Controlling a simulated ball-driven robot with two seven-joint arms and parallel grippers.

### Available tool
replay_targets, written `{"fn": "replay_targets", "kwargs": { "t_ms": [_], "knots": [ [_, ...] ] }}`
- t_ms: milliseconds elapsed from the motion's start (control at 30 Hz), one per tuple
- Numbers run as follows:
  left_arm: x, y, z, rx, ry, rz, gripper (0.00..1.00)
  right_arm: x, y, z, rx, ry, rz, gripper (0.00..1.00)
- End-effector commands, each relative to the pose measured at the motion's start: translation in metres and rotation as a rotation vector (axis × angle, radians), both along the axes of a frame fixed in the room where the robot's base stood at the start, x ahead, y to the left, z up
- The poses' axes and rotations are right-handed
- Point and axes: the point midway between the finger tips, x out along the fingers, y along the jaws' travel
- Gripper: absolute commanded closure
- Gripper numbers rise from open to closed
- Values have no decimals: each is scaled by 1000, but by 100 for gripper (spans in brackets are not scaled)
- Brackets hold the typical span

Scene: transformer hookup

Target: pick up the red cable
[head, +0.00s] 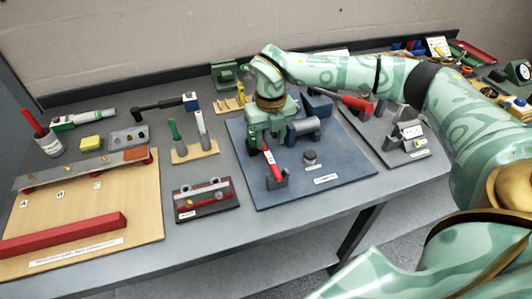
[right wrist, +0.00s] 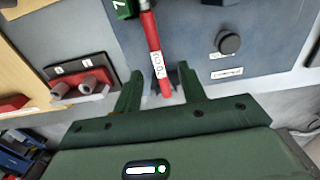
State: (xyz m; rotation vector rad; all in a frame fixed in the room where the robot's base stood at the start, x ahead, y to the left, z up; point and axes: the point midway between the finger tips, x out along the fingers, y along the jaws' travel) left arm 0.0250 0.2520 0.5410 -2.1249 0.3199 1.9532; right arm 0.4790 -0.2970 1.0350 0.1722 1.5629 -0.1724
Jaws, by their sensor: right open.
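The red cable (head: 274,169), with a white label, lies on the blue board (head: 345,172), its near end at a small grey holder (head: 277,182). My right gripper (head: 262,146) is over its far end, pointing down, and hides that part. In the right wrist view the red cable (right wrist: 152,40) runs down the picture into the gap between the open fingers of my right gripper (right wrist: 160,85). The fingers stand on either side of the cable's lower end; I cannot tell how far above it they are. My left gripper is not in view.
A dark round knob (head: 310,157) stands right of the cable. A grey cylinder (head: 303,127) is close behind my right gripper. A dark block with connectors (head: 206,199) lies to the left.

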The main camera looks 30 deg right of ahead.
Motion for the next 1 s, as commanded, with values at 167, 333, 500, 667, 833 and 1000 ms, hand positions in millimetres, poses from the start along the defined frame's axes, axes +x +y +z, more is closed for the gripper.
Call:
{"fn": "replay_targets", "kwargs": {
  "t_ms": [167, 333, 500, 667, 833, 1000],
  "knots": [
    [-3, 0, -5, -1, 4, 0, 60, 2, 2, -23, 1, 4, 0, 59],
    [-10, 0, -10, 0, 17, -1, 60, 3, 3, -49, 0, 3, -1, 59],
    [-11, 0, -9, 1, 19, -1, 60, 4, 3, -50, 0, 0, 0, 59],
    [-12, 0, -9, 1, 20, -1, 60, 4, 3, -50, 0, 0, 0, 87],
    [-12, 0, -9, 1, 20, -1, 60, 4, 3, -50, 0, 0, 0, 100],
    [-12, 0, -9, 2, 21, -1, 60, 4, 3, -50, 0, 0, 0, 100]
  ]
}}
